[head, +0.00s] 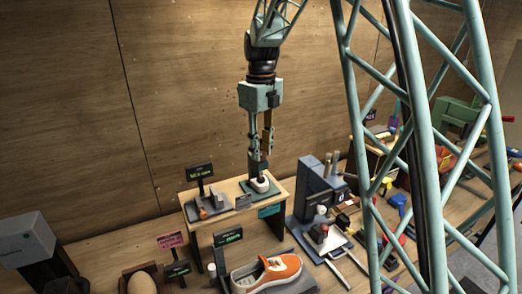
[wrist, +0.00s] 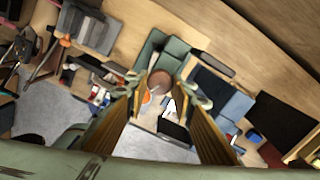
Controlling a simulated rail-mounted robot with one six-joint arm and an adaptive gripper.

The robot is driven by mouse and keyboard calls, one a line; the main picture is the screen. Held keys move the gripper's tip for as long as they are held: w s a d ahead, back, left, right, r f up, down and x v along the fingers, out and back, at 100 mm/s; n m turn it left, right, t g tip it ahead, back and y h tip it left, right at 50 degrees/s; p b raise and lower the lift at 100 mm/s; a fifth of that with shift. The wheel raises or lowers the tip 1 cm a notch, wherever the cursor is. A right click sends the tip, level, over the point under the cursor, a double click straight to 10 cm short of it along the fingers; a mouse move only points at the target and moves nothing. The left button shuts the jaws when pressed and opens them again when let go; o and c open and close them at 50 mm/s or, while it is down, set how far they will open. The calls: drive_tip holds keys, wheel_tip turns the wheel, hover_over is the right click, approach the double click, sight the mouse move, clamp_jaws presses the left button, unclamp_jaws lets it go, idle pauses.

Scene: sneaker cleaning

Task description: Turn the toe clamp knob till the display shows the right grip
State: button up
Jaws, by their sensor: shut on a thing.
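In the wrist view, a round brown knob (wrist: 160,80) sits between the fingertips of my gripper (wrist: 161,92), in front of a green device (wrist: 177,47). In the head view, my gripper (head: 259,166) points straight down, its tips low over a dark green base (head: 249,190) with a white rounded part (head: 263,185). The gripper is shut on the knob; the knob itself is hard to make out in the head view. A small display with green text (head: 199,172) stands to the left; its text is too small to read.
The green base is on a small wooden stand (head: 224,220). An orange and white sneaker (head: 279,268) lies below it, near another display (head: 228,237). A dark grey machine (head: 313,190) stands close on the right. My lattice structure hides part of the bench's right side.

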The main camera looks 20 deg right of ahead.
drive_tip(key=shift+m, duration=0.5)
drive_tip(key=o, duration=0.9)
drive_tip(key=shift+r, duration=0.1)
wheel_tip(320, 180, up, 12)
drive_tip(key=shift+f, duration=0.1)
idle(0.5)
idle(0.4)
